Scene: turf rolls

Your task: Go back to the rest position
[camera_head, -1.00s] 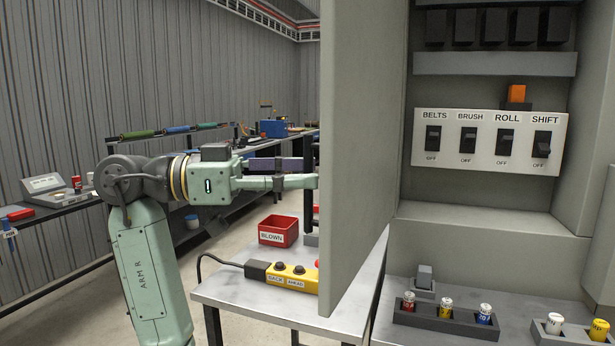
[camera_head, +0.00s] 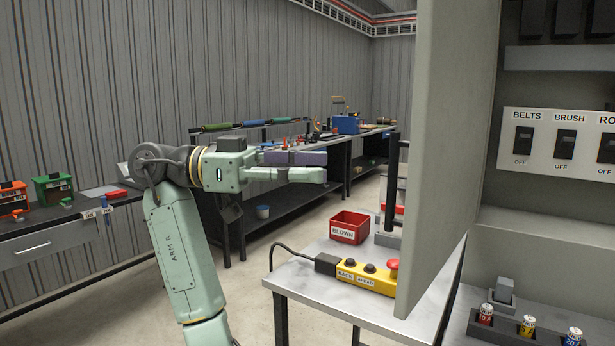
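My gripper (camera_head: 326,167) is at the end of my green arm in the middle of the head view. It points right, level, in free air to the left of the grey cabinet door. One finger is purple and the other pale green. A small gap shows between the fingers, and I see nothing held between them. The fingertips are apart from the door's edge.
The open grey cabinet door (camera_head: 440,150) stands right of my gripper. Below are a metal table (camera_head: 310,295), a red BLOWN bin (camera_head: 349,227) and a yellow button box (camera_head: 368,277). A switch panel (camera_head: 545,178) is at right. Workbenches line the wall behind.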

